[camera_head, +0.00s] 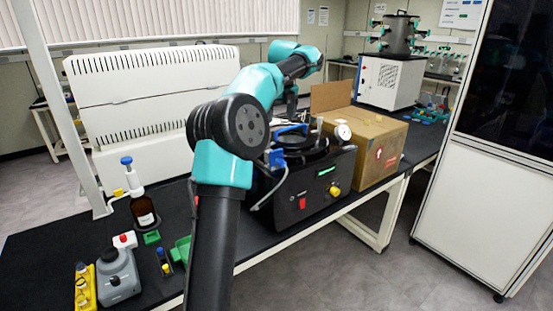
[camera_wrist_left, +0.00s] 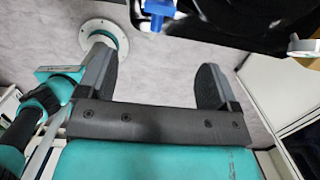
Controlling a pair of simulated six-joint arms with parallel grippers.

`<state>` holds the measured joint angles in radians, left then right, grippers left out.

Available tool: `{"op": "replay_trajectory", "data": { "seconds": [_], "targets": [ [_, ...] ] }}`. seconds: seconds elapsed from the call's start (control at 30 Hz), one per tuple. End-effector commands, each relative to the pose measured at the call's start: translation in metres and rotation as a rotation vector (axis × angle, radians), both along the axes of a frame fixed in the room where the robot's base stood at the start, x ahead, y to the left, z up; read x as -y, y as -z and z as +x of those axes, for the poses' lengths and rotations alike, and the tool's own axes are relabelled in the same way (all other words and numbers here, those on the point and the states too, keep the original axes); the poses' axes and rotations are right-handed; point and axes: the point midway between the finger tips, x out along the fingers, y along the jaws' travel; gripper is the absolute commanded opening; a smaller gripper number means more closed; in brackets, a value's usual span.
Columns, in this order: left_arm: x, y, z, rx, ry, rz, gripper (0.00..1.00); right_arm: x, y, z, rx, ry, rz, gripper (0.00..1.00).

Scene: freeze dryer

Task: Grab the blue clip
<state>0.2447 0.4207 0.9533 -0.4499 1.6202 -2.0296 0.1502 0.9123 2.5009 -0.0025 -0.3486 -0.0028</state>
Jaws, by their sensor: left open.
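A blue clip (camera_head: 275,157) is at the left front of the black device (camera_head: 318,190), partly next to my arm in the head view. In the left wrist view the blue clip (camera_wrist_left: 160,8) shows at the top edge, cut off by the frame, with a white piece beside it. My left gripper (camera_wrist_left: 160,62) is open, with nothing between its two dark fingers. The clip lies beyond the fingertips and apart from them. In the head view my left arm reaches over the bench, and its fingers are mostly hidden behind the arm links.
A white ribbed unit (camera_head: 140,110) stands at the back left. A brown bottle (camera_head: 144,212) and a grey mixer (camera_head: 117,275) stand at the left.

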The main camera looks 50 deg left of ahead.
Motion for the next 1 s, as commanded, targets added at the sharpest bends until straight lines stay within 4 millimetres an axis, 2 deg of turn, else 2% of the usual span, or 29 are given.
{"op": "replay_trajectory", "data": {
  "seconds": [0.63,0.77,1.0],
  "targets": [
    [-0.013,0.103,0.001,-0.003,0.0,-0.001,0.85,0.0,0.0,0.0,0.0,0.0,0.0,0.0],
    [-0.014,0.112,0.002,-0.001,-0.001,-0.001,0.85,0.0,0.0,0.0,0.0,0.0,0.0,0.0],
    [-0.014,0.113,0.002,0.0,-0.001,0.0,0.85,0.0,0.0,0.0,0.0,0.0,0.0,0.0]
  ]
}}
